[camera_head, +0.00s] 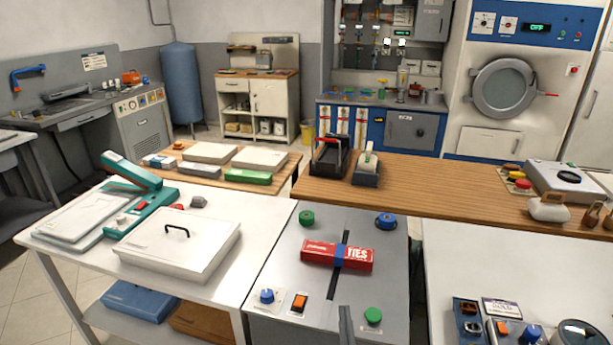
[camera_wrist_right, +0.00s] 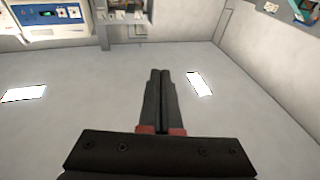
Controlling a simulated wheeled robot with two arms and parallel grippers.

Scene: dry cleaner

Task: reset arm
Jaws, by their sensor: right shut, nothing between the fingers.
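My right gripper (camera_head: 345,312) shows as a narrow dark grey tip at the bottom edge of the head view, in front of the grey cabinet. In the right wrist view its two dark fingers (camera_wrist_right: 160,75) lie side by side, shut with nothing between them. They point toward the pale ceiling, clear of any object. My left gripper is not in view.
A red box marked TIES (camera_head: 320,255) lies on the grey cabinet top (camera_head: 285,250) among coloured knobs. A white table (camera_head: 75,248) with a lidded case (camera_head: 195,258) stands left. A white counter (camera_head: 455,260) with small devices stands right. A wooden counter (camera_head: 430,185) runs behind.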

